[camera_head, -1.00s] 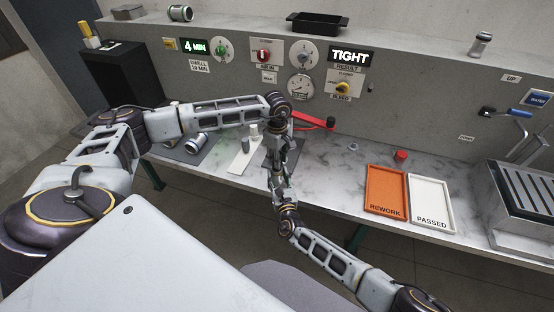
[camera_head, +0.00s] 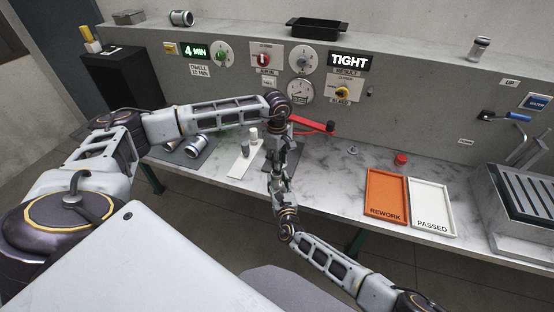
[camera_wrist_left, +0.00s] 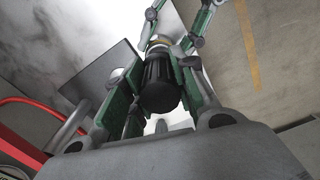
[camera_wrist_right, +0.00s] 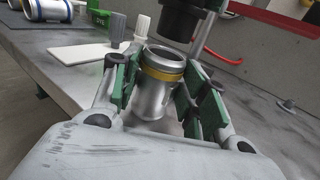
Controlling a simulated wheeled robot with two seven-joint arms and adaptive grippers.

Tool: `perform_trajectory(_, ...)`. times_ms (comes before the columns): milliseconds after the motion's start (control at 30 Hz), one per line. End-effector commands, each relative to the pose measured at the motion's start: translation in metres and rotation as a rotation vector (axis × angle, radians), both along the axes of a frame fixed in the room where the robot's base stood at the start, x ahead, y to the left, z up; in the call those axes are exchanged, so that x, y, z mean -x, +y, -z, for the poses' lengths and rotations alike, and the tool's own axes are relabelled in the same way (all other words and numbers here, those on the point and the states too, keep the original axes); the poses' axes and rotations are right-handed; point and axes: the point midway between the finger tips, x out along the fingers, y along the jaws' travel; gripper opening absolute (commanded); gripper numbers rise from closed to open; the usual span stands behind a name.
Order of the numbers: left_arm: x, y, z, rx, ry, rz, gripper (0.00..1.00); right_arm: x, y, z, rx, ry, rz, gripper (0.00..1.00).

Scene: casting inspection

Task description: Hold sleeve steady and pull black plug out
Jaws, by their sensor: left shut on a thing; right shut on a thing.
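The black plug (camera_wrist_left: 160,84) is ribbed and sits between the green-padded fingers of my left gripper (camera_wrist_left: 152,90), which is shut on it. The plug also shows at the top of the right wrist view (camera_wrist_right: 182,20), just above the sleeve and apart from its rim. The sleeve (camera_wrist_right: 154,94) is silver with a yellow band and stands with its open mouth up. My right gripper (camera_wrist_right: 158,100) is shut on the sleeve's sides. In the head view my left gripper (camera_head: 281,150) is above my right gripper (camera_head: 277,183); the plug and sleeve are mostly hidden there.
A white strip (camera_head: 240,165) with small grey and white pieces lies left of the grippers. A red-handled clamp (camera_head: 318,126) is close behind them. The orange rework tray (camera_head: 385,199) and white passed tray (camera_head: 431,205) lie to the right. Bench between is mostly clear.

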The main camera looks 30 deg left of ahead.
Motion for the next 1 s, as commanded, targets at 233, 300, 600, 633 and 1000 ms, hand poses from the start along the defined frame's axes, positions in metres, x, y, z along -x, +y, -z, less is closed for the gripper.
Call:
perform_trajectory(233, 0.000, 0.000, -0.005, 0.000, 0.000, 0.000, 0.00, 0.002, -0.002, 0.007, 0.008, 0.009, -0.003, 0.05)
perform_trajectory(300, 0.000, 0.000, -0.008, -0.001, 0.000, 0.000, 0.00, 0.002, -0.002, 0.007, 0.008, 0.009, -0.003, 0.05)
perform_trajectory(600, 0.000, 0.000, -0.023, 0.000, -0.001, -0.001, 0.00, 0.002, -0.002, 0.007, 0.008, 0.009, -0.003, 0.05)
perform_trajectory(633, 0.000, 0.000, -0.024, 0.000, -0.001, -0.001, 0.00, 0.003, -0.002, 0.007, 0.008, 0.009, -0.003, 0.05)
perform_trajectory(1000, 0.000, 0.000, -0.039, 0.000, 0.000, 0.000, 0.00, 0.003, -0.002, 0.008, 0.008, 0.010, -0.003, 0.05)
